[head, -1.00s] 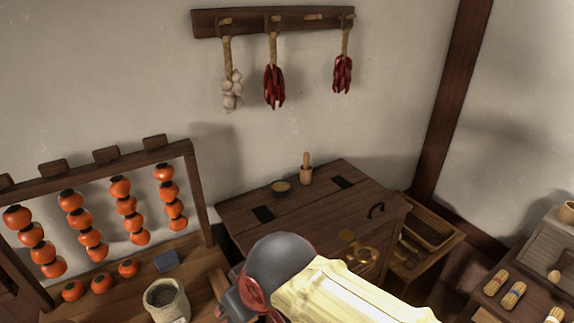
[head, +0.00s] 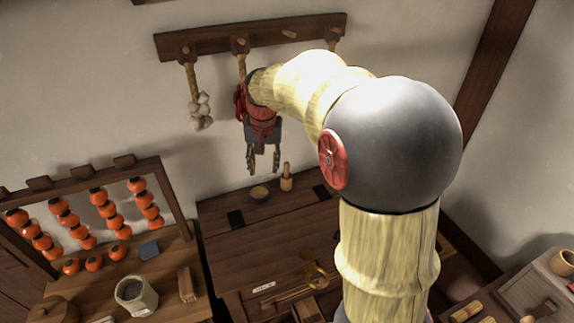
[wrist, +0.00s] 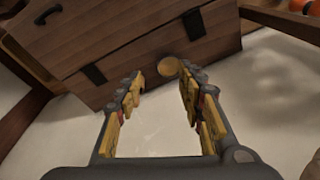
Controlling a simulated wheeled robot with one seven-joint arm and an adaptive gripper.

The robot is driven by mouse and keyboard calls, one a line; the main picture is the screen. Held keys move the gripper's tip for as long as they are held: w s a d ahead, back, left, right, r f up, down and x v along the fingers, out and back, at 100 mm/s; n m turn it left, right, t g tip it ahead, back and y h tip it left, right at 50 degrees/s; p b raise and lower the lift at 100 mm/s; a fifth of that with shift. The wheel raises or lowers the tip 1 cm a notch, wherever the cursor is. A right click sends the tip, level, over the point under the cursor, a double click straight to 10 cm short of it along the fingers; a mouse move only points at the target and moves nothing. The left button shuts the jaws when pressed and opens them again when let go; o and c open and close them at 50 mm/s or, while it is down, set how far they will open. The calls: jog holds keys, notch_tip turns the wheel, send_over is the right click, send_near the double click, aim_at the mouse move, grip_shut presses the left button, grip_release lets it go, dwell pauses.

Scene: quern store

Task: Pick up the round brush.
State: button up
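I cannot tell for sure which thing is the round brush. A small upright wooden piece (head: 286,178), narrow at the top and thicker below, stands on the dark chest (head: 262,246) near its back edge. Its shape could be a brush on end. My gripper (head: 263,165) hangs fingers down near the wall, above the back of the chest, just left of the upright piece. It is open and empty; its two fingers also show apart in the wrist view (wrist: 163,82). The upright piece is not clearly seen there.
Garlic (head: 201,112) hangs from the peg rail (head: 262,34) near my arm. A persimmon rack (head: 108,176) stands left. Bundled straw brushes (head: 465,312) lie on the right table. The chest's middle is clear.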

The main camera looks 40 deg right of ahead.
jog(key=w+d+f+m+g+p, duration=0.1)
jog(key=w+d+m+p, duration=0.1)
jog(key=w+d+p, duration=0.4)
jog(key=m+g+p, duration=0.1)
jog(key=m+p, duration=0.1)
jog(key=p, duration=0.1)
send_over(287, 162)
jog(key=shift+y, duration=0.3)
jog(key=f, duration=0.4)
jog(key=shift+s+a+f, duration=0.25)
jog(key=shift+a, duration=0.15)
jog(key=shift+d+f, duration=0.15)
jog(key=shift+f, duration=0.15)
jog(key=f, duration=0.5)
jog(key=f+p, duration=0.1)
jog(key=f, duration=0.1)
jog(key=shift+w+d+f, duration=0.15)
jog(key=shift+w+f, duration=0.1)
jog(key=shift+f, duration=0.05)
jog(key=c, duration=0.3)
grip_shut()
